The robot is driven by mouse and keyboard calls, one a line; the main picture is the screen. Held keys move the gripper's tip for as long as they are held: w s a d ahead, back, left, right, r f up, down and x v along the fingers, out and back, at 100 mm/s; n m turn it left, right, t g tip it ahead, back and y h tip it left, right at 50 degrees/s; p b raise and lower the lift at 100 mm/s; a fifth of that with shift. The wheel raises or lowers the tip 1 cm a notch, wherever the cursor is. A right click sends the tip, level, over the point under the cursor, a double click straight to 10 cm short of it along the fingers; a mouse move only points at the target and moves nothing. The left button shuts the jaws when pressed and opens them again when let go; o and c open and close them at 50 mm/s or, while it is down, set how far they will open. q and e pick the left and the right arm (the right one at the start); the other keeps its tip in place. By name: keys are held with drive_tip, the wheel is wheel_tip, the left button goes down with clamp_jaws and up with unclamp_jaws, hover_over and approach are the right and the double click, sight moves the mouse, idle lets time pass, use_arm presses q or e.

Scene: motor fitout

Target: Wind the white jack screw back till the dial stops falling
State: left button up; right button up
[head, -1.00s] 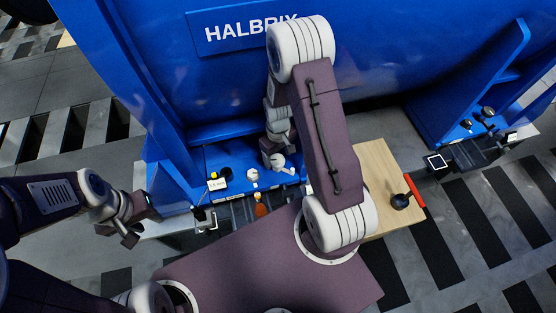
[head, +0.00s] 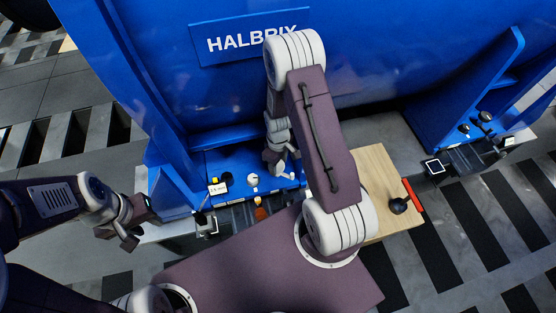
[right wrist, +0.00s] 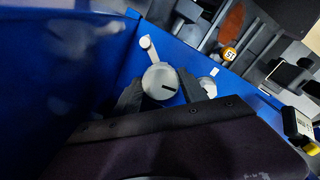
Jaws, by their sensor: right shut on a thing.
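The white jack screw (right wrist: 160,82) shows in the right wrist view as a pale round head with a dark slot and a short arm ending in a small knob. My right gripper (right wrist: 161,93) has its dark fingers on either side of the head and is shut on it. In the head view my right gripper (head: 277,163) is low at the blue foot, and the screw is mostly hidden by it. My left gripper (head: 132,222) is open and empty, left of the foot.
A blue motor housing (head: 370,50) marked HALBRIX fills the back. A wooden board (head: 375,165) with a red-handled tool (head: 411,194) is at right.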

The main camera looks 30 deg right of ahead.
sight(278, 165)
drive_tip(key=shift+r+n, duration=0.15)
drive_tip(key=shift+n, duration=0.65)
use_arm(q)
drive_tip(key=shift+r, duration=0.45)
use_arm(e)
drive_tip(key=o, duration=1.4)
drive_tip(key=shift+c, duration=0.2)
wheel_tip(278, 165, up, 8)
drive_tip(key=p, duration=0.4)
drive_tip(key=shift+r, duration=0.1)
use_arm(q)
wheel_tip(278, 165, up, 4)
drive_tip(key=shift+r, duration=0.1)
use_arm(e)
drive_tip(key=shift+r, duration=0.35)
